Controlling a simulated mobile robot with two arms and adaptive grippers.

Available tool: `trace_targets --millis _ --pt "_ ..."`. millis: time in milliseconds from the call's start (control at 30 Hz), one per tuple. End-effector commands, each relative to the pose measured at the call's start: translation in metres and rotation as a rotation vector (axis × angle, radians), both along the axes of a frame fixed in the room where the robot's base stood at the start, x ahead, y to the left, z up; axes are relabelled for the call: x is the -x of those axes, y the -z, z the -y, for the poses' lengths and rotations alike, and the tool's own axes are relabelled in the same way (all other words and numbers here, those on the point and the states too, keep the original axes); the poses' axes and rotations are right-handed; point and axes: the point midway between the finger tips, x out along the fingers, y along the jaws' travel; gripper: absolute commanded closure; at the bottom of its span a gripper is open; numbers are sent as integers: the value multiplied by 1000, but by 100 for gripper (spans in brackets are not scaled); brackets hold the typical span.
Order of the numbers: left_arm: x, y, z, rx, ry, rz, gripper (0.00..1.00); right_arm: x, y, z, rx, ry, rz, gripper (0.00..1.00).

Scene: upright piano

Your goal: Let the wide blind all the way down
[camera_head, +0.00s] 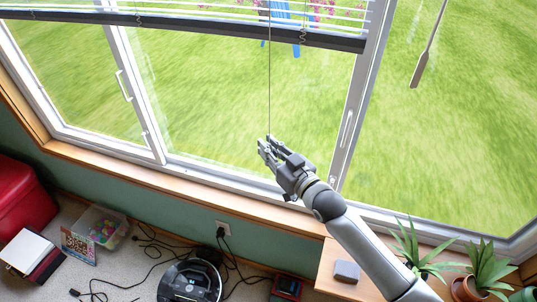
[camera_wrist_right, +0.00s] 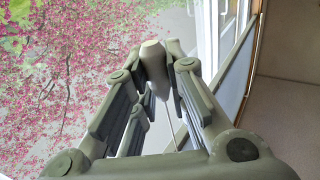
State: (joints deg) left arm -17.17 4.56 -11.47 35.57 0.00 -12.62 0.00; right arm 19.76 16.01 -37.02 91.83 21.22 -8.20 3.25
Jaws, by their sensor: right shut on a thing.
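The wide blind (camera_head: 200,27) spans the top of the head view, its dark bottom rail slightly tilted and high above the sill. Its upper part is out of frame. A thin cord (camera_head: 269,90) hangs straight down in front of the window to my right gripper (camera_head: 267,146). In the right wrist view, the gripper (camera_wrist_right: 155,78) is shut on a pale, tapered cord pull (camera_wrist_right: 152,56) at its fingertips. The pull is mostly hidden by the fingers in the head view. My left gripper is not in view.
A grey paddle-shaped wand (camera_head: 421,67) hangs at the upper right. Below the wooden sill (camera_head: 190,168) are a robot vacuum (camera_head: 190,283), cables, a toy bin (camera_head: 103,227) and a red seat (camera_head: 22,195). Potted plants (camera_head: 490,268) and a small grey box (camera_head: 346,271) stand near my right arm.

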Motion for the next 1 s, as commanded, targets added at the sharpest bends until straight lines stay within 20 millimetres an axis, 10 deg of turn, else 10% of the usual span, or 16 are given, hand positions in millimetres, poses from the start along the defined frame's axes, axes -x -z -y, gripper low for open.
trace_targets --millis 1000 --pt "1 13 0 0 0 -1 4 -15 10 -48 4 -1 -8 100"
